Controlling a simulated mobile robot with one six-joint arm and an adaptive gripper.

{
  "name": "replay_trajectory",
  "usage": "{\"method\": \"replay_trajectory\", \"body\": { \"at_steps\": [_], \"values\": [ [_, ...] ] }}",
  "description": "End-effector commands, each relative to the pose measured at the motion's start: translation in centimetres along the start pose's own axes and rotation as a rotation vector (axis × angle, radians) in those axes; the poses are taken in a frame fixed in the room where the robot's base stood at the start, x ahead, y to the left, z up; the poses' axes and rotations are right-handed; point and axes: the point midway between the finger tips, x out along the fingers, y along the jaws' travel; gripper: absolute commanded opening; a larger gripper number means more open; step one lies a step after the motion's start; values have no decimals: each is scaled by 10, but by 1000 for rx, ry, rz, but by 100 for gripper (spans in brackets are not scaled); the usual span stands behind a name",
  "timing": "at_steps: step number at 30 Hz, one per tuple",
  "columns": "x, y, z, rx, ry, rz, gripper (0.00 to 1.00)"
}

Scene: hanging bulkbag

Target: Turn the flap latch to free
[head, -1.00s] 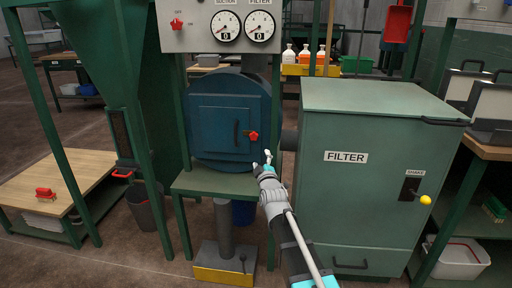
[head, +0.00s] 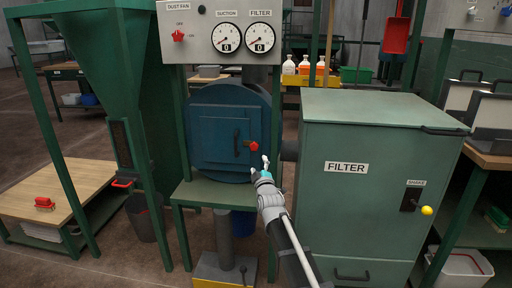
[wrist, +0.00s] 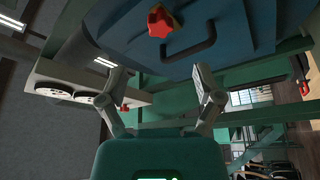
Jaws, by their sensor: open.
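The flap latch is a red star-shaped knob (head: 254,146) on the right side of a blue square door (head: 219,134) set in a round blue housing. A dark bar handle (head: 236,142) is just left of the knob. In the wrist view the knob (wrist: 160,21) is at the top centre, with the handle (wrist: 192,40) beside it. My gripper (head: 264,165) is just below and right of the knob, apart from it. In the wrist view my gripper (wrist: 158,85) has its two fingers spread with nothing between them.
A green filter cabinet (head: 375,200) stands close on the right of my arm. A gauge panel (head: 220,36) with a red switch hangs above the housing. A green stand (head: 215,193) is below it. A wooden table (head: 60,185) is at the left.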

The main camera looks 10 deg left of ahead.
Motion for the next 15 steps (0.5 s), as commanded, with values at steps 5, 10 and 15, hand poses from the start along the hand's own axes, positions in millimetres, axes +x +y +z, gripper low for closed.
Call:
{"method": "replay_trajectory", "body": {
  "at_steps": [5,10,15],
  "values": [
    [31,1,0,0,0,0,83],
    [58,1,0,1,-1,0,83],
    [82,1,0,1,-1,0,83]
  ]
}}
